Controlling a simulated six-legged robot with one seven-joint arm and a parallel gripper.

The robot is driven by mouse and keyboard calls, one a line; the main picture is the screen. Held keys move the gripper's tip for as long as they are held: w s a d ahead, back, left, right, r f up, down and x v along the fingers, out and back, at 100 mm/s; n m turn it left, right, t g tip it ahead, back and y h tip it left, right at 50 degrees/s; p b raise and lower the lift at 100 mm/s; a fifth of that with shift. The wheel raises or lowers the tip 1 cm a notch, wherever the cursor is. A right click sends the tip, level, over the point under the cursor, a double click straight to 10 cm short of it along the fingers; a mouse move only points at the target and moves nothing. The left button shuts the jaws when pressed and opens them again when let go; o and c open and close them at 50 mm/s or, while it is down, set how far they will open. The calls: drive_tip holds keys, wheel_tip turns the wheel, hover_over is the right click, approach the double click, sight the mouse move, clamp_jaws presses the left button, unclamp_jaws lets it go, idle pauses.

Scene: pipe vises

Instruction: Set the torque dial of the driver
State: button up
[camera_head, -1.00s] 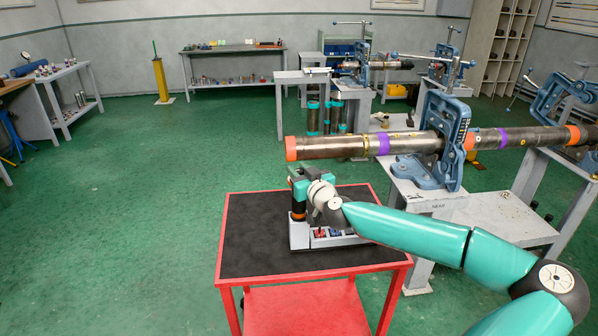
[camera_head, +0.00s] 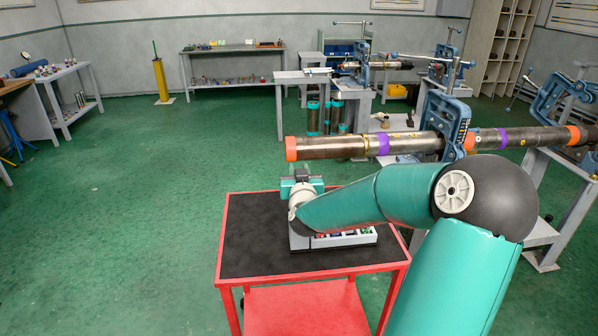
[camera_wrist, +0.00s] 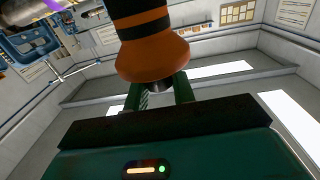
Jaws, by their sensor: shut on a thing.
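The driver (camera_wrist: 152,55) is an orange and black body that fills the top middle of the wrist view. Its orange part flares and ends in a short dark tip. My gripper (camera_wrist: 160,92) is shut on the driver, with its two green fingers on either side of the dark tip below the orange flare. Which band is the torque dial, and its marks, I cannot read. In the head view my gripper (camera_head: 301,181) is above the left part of the pale tray (camera_head: 298,241) on the red cart, and my arm hides the driver.
The red cart (camera_head: 250,271) has a black top with free room at its left and front. The tray holds small coloured pieces (camera_head: 350,235). A long pipe (camera_head: 330,147) clamped in a blue vise (camera_head: 441,120) runs just behind the cart.

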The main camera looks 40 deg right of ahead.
drive_tip(key=shift+w+a+r+m+g+h, duration=0.15)
drive_tip(key=shift+m+g+h, duration=0.15)
drive_tip(key=shift+g+h, duration=0.15)
drive_tip(key=shift+m+g+h, duration=1.4)
drive_tip(key=shift+g+h, duration=0.15)
drive_tip(key=shift+f+m+g+h, duration=0.15)
drive_tip(key=shift+m+g+h, duration=0.5)
drive_tip(key=shift+m+g, duration=0.5)
drive_tip(key=shift+f+m+g+h, duration=0.1)
drive_tip(key=shift+m+g+h, duration=0.6)
drive_tip(key=shift+g, duration=0.85)
drive_tip(key=m+g, duration=0.3)
drive_tip(key=g, duration=0.2)
drive_tip(key=m+g, duration=0.3)
drive_tip(key=g, duration=0.1)
drive_tip(key=shift+f+m+g, duration=0.1)
drive_tip(key=shift+m+g, duration=0.15)
drive_tip(key=shift+g, duration=0.15)
drive_tip(key=m+g+y, duration=0.2)
drive_tip(key=g, duration=0.1)
drive_tip(key=m+g+y, duration=0.1)
drive_tip(key=m+g, duration=0.2)
drive_tip(key=g, duration=0.1)
drive_tip(key=shift+y, duration=0.35)
drive_tip(key=shift+m+g+y, duration=1.4)
drive_tip(key=shift+g+y, duration=0.1)
drive_tip(key=shift+y, duration=0.3)
